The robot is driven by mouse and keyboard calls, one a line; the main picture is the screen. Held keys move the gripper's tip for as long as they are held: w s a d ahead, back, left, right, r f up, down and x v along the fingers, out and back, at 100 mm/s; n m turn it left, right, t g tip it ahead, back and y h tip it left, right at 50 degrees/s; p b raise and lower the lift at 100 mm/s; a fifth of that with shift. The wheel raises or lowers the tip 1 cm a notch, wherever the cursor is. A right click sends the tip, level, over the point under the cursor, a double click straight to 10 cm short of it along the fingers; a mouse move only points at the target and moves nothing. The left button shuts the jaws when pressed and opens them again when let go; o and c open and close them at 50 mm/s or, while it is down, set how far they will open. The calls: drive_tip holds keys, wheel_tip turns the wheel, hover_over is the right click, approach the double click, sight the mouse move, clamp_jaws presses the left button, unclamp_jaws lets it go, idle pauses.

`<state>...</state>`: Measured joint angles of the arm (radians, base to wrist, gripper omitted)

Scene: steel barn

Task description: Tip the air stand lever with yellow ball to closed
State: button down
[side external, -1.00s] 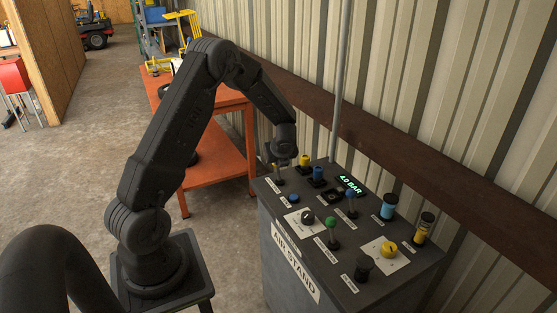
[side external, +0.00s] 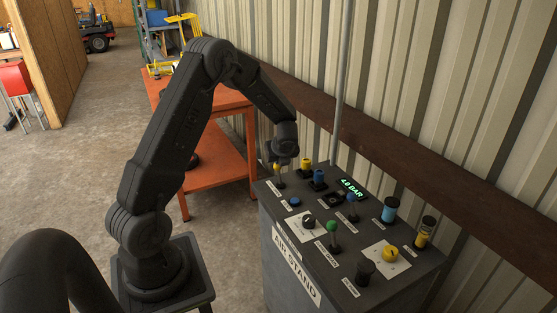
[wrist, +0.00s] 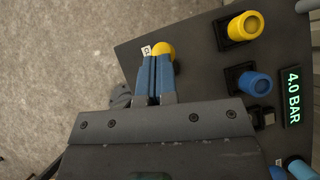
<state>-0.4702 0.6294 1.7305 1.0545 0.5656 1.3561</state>
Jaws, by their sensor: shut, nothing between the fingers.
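The lever with the yellow ball (side external: 277,168) stands at the far left corner of the air stand's dark top (side external: 322,262). In the side view it seems to lean slightly left. In the wrist view the yellow ball (wrist: 165,51) shows just beyond my fingertips, partly covered by them. My gripper (side external: 285,161) is shut and empty, right beside the ball. Its two blue fingers (wrist: 156,66) lie close together in the wrist view. I cannot tell whether they touch the ball. The lever's shaft is hidden in the wrist view.
Nearby are a yellow knob (side external: 306,164), a blue knob (side external: 319,176) and a blue button (side external: 295,201). Blue-ball (side external: 352,198) and green-ball (side external: 332,226) levers stand farther right. The display (side external: 352,188) reads 4.0 BAR. A corrugated wall (side external: 440,110) rises behind.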

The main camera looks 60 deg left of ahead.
drive_tip(key=s+d+r+n+t+h, duration=0.1)
drive_tip(key=s+d+r+n, duration=0.2)
drive_tip(key=d+r, duration=0.45)
drive_tip(key=s+d+r+n, duration=0.3)
drive_tip(key=d+r, duration=0.3)
drive_tip(key=r, duration=0.3)
drive_tip(key=s+d+r+n+t+h, duration=0.2)
drive_tip(key=s+d+n+h, duration=0.4)
drive_tip(key=s+d+n, duration=0.8)
drive_tip(key=s+d+r, duration=0.1)
drive_tip(key=d, duration=0.4)
drive_tip(key=shift+s+r+t, duration=0.2)
drive_tip(key=shift+r+t, duration=0.15)
drive_tip(key=shift+t, duration=0.05)
